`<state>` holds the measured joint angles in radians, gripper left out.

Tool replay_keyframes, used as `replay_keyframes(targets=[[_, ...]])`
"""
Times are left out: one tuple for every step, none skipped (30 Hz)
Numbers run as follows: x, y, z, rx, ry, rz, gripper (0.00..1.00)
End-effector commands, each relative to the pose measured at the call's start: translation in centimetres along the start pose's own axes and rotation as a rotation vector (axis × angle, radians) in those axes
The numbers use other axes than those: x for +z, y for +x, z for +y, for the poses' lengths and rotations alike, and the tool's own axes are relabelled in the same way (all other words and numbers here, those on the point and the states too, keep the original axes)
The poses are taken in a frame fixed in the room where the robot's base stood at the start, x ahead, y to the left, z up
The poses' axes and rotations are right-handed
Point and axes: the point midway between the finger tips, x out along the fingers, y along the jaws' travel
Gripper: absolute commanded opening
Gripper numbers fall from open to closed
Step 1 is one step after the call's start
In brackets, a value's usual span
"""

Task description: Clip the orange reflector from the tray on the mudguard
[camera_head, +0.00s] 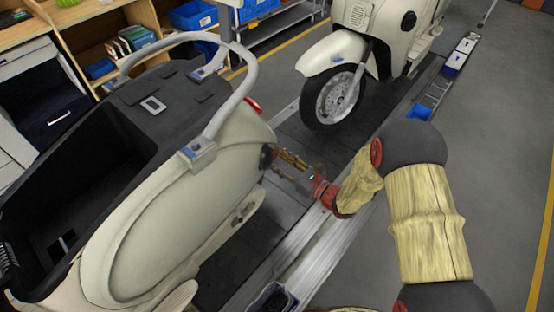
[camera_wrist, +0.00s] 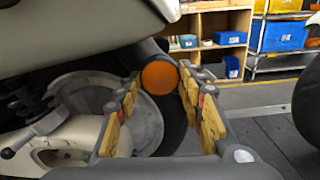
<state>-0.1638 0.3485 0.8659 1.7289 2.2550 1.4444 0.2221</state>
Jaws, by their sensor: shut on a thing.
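The orange reflector (camera_wrist: 159,77) is a round disc seen face-on between my fingertips in the wrist view. My gripper (camera_wrist: 160,84) is shut on it, with a yellow-padded finger on each side. In the head view my gripper (camera_head: 280,160) is at the rear end of the near cream scooter. A dark mudguard (camera_wrist: 149,48) shows right behind the reflector, above the wheel. I cannot tell whether the reflector touches it. In the head view the reflector is hidden by the fingers and the scooter's tail.
The near scooter body (camera_head: 185,215) fills the left, with a grey rail (camera_head: 222,90) looping above it. A second scooter (camera_head: 345,75) stands behind on the conveyor. A blue tray (camera_head: 420,112) and white trays lie along the right-hand rail. The grey floor at right is clear.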

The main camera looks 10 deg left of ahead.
Motion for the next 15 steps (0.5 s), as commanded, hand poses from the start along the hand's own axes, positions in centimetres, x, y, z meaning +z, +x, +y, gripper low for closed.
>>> replay_keyframes(targets=[[0.01, 0.03, 0.00, 0.000, 0.000, 0.000, 0.21], [0.01, 0.05, 0.00, 0.000, 0.000, 0.000, 0.21], [0.00, 0.07, 0.01, 0.000, 0.000, 0.000, 0.21], [0.00, 0.09, 0.01, 0.000, 0.000, 0.000, 0.21], [0.00, 0.11, 0.01, 0.000, 0.000, 0.000, 0.21], [0.00, 0.14, 0.01, 0.000, 0.000, 0.000, 0.21], [0.00, 0.17, 0.01, 0.000, 0.000, 0.000, 0.21], [0.00, 0.19, 0.01, 0.000, 0.000, 0.000, 0.21], [0.00, 0.22, 0.01, 0.000, 0.000, 0.000, 0.21], [0.01, 0.24, 0.01, 0.000, 0.000, 0.000, 0.21], [0.00, 0.26, 0.01, 0.000, 0.000, 0.000, 0.21], [0.00, 0.29, 0.01, 0.000, 0.000, 0.000, 0.21], [0.00, 0.31, 0.01, 0.000, 0.000, 0.000, 0.21], [0.00, 0.33, 0.01, 0.000, 0.000, 0.000, 0.21], [0.01, 0.36, 0.01, 0.000, 0.000, 0.000, 0.21]])
